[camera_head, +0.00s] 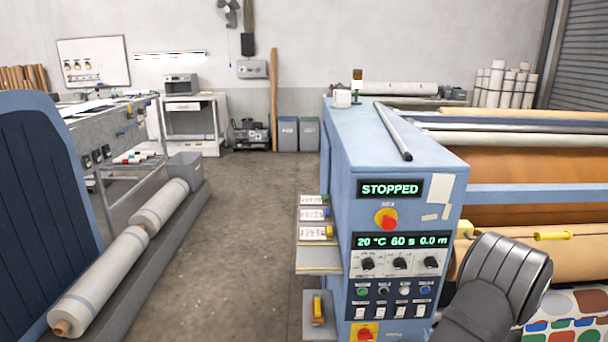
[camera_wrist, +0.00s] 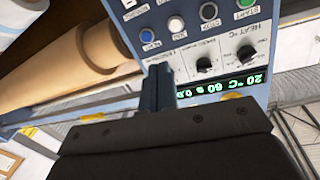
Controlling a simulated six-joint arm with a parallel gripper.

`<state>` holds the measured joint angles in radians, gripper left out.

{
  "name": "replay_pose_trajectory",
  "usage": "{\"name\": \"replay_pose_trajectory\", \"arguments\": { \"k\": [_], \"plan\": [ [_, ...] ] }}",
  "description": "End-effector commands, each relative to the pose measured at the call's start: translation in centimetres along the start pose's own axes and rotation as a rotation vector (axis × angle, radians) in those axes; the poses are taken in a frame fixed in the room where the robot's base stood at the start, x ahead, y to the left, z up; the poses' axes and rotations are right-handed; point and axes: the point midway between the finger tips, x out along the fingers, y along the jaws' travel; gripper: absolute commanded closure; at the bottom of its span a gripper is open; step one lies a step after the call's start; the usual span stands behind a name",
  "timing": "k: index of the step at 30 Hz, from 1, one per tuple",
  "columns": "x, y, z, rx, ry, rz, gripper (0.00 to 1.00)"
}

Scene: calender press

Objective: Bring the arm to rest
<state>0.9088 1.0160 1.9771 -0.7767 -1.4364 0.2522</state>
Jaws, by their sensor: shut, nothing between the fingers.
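My gripper (camera_wrist: 158,88) shows in the wrist view with its fingers together and nothing between them. It points toward the press control panel (camera_wrist: 205,35), which appears upside down there; whether the fingertips touch it I cannot tell. In the head view, my dark grey arm (camera_head: 503,278) is at the lower right, beside the blue control cabinet (camera_head: 380,150); the gripper itself does not show there. The upper display (camera_head: 390,189) reads STOPPED. The lower display (camera_head: 402,241) reads 20 °C, 60 s, 0.0 m.
A red emergency button (camera_head: 386,218) sits between the displays. A grey rod (camera_head: 393,131) lies on the cabinet top. The press with orange-brown rolls (camera_head: 540,160) stands right. Small shelves (camera_head: 318,258) stick out on the cabinet's left. The floor aisle (camera_head: 235,220) is clear.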

Motion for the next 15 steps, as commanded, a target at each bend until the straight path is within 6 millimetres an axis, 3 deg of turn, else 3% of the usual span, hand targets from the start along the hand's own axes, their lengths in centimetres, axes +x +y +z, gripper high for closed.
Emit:
{"name": "replay_pose_trajectory", "arguments": {
  "k": [10, 15],
  "plan": [
    [-3.0, -0.4, 0.5, -0.155, 0.018, -0.145, 1.00],
    [0.6, -1.1, 0.4, -0.154, 0.019, -0.149, 1.00]
  ]
}}
